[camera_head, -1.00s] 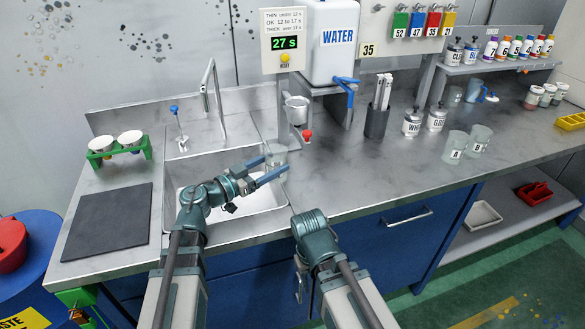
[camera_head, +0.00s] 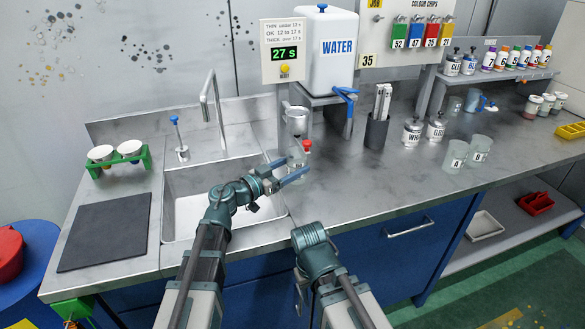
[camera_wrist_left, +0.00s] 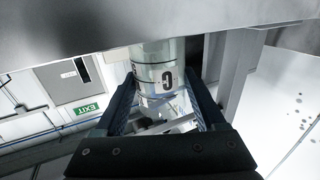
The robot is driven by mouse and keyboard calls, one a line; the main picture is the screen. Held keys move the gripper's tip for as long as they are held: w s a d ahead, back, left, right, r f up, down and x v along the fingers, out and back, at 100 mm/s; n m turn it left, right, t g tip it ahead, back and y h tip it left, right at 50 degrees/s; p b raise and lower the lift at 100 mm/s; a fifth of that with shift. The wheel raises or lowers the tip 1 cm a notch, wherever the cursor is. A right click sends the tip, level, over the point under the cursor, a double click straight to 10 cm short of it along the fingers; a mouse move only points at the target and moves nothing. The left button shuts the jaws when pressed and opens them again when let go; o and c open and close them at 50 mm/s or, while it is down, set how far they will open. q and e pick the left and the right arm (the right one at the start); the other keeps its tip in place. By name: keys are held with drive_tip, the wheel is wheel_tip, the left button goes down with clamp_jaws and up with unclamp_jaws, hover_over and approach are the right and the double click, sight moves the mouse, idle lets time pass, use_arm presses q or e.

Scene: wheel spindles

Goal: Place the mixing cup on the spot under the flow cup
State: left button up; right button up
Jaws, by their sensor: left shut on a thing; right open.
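The mixing cup (camera_head: 297,155) is clear and upright. In the left wrist view the cup (camera_wrist_left: 160,72) shows a dark letter, C or G, and scale marks. My left gripper (camera_head: 297,166) is shut around it, with a blue finger on each side. The metal flow cup (camera_head: 297,121) hangs on its stand just above the mixing cup, which is beneath it or nearly so. The spot under the flow cup is hidden, and I cannot tell whether the cup's base touches anything. My right gripper (camera_head: 301,287) is open, low in front of the counter, and mostly hidden.
The sink (camera_head: 190,215) lies left of the flow cup. A red knob (camera_head: 307,146) and the water tank (camera_head: 330,60) with its blue tap are close by. Cups A and B (camera_head: 455,156) stand to the right.

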use_arm(q)
drive_tip(key=shift+f, duration=0.2)
drive_tip(key=o, duration=1.3)
drive_tip(key=shift+r, duration=0.1)
drive_tip(key=shift+r, duration=0.25)
drive_tip(key=v, duration=1.2)
drive_tip(key=shift+s+f, duration=0.1)
